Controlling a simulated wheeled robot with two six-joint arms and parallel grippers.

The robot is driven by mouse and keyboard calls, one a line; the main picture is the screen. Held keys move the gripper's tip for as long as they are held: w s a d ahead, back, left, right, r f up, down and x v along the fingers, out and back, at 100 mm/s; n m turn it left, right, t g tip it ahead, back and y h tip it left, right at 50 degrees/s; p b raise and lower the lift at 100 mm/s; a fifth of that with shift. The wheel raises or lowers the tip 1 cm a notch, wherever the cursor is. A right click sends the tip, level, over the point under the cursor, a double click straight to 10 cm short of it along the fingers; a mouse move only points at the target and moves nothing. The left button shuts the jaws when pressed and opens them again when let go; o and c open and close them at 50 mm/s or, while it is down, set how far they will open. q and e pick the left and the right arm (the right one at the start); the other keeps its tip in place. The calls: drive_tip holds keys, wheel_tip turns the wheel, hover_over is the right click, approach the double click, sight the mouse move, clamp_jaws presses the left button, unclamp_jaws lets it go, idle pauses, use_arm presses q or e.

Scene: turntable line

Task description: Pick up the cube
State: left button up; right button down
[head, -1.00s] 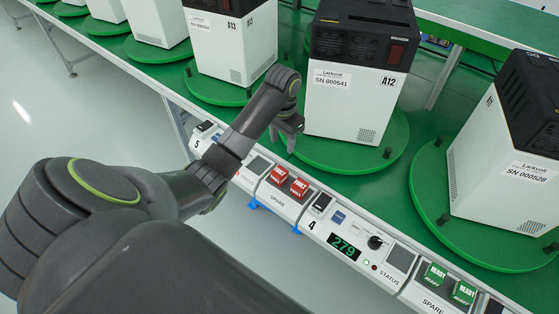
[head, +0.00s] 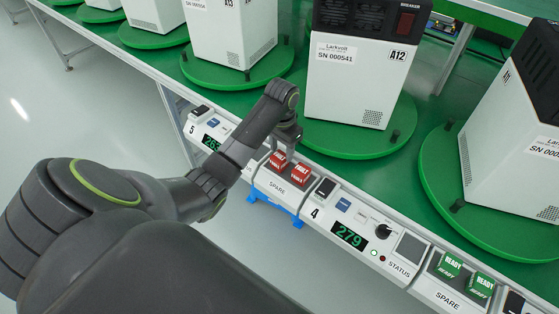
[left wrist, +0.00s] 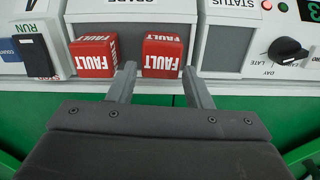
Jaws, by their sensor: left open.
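Two red cubes marked FAULT sit side by side in the SPARE tray (head: 272,186) of the console. The left one (head: 277,162) and the right one (head: 300,175) show in the head view. My left gripper (head: 288,137) is open and points down just behind them. In the left wrist view, which sees the console upside down, one red cube (left wrist: 163,54) lies between the lines of the open fingers (left wrist: 159,70). The other red cube (left wrist: 94,56) lies outside the left finger. I cannot tell whether the fingers touch either cube. My right gripper is not in view.
Two green READY cubes (head: 465,273) sit in another SPARE tray at the lower right. White machine A12 (head: 358,85) stands on a green turntable (head: 385,138) close behind the gripper. A black knob (head: 383,231) and a display reading 279 (head: 349,236) are on the console.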

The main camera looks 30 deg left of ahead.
sight(280, 155)
use_arm(q)
wheel_tip(280, 155, down, 4)
drive_tip(key=shift+s+f, duration=0.1)
drive_tip(key=shift+s, duration=0.05)
drive_tip(key=c, duration=0.6)
drive_tip(key=shift+c, duration=0.2)
